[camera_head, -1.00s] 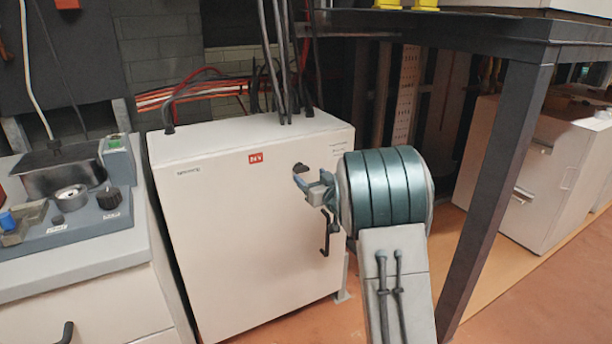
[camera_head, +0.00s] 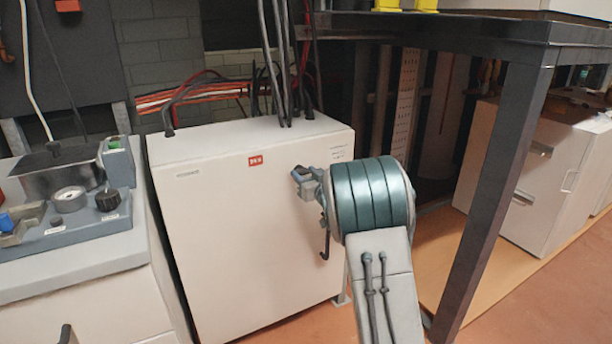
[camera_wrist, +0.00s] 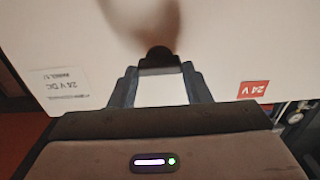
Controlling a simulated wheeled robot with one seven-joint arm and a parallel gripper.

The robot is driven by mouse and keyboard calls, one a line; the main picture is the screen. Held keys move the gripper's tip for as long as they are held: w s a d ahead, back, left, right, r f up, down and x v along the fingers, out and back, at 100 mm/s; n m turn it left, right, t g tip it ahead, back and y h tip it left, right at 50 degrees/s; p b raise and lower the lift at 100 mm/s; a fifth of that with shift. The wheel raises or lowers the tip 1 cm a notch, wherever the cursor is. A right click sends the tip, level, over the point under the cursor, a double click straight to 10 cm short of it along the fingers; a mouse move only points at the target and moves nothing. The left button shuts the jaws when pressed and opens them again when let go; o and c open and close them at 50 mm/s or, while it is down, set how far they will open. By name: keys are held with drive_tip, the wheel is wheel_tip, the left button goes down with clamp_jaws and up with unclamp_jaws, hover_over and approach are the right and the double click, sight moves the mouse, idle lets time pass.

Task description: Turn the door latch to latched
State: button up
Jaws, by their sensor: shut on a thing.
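The door latch is a small dark knob on the upper right of the white cabinet's front door (camera_head: 240,240). In the wrist view the latch (camera_wrist: 158,56) shows as a dark rounded end between my fingertips, with a blurred brown shadow beyond it. My gripper (camera_head: 300,174) is against the door at the latch and mostly hides it in the head view. In the wrist view my gripper (camera_wrist: 158,69) has its fingers shut on the latch. The latch's exact angle cannot be told.
A bench with a grey device (camera_head: 80,215) is at the left. Cables (camera_head: 275,70) rise from the cabinet's top.

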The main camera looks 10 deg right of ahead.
drive_tip(key=shift+m+p, duration=0.3)
drive_tip(key=m+p, duration=0.2)
drive_tip(key=shift+d+r+m, duration=0.15)
drive_tip(key=shift+m, duration=0.25)
drive_tip(key=m+p, duration=0.3)
drive_tip(key=m, duration=0.2)
drive_tip(key=shift+m, duration=0.3)
drive_tip(key=m+p, duration=0.1)
drive_tip(key=m, duration=0.1)
drive_tip(key=m+p, duration=0.2)
drive_tip(key=m, duration=0.1)
drive_tip(key=shift+d+f+p, duration=0.1)
drive_tip(key=shift+f+p, duration=0.1)
drive_tip(key=shift+p, duration=0.1)
drive_tip(key=shift+f+m+p, duration=0.2)
drive_tip(key=shift+m+p, duration=0.65)
drive_tip(key=shift+m, duration=1.05)
drive_tip(key=o, duration=1)
drive_tip(key=shift+w, duration=0.1)
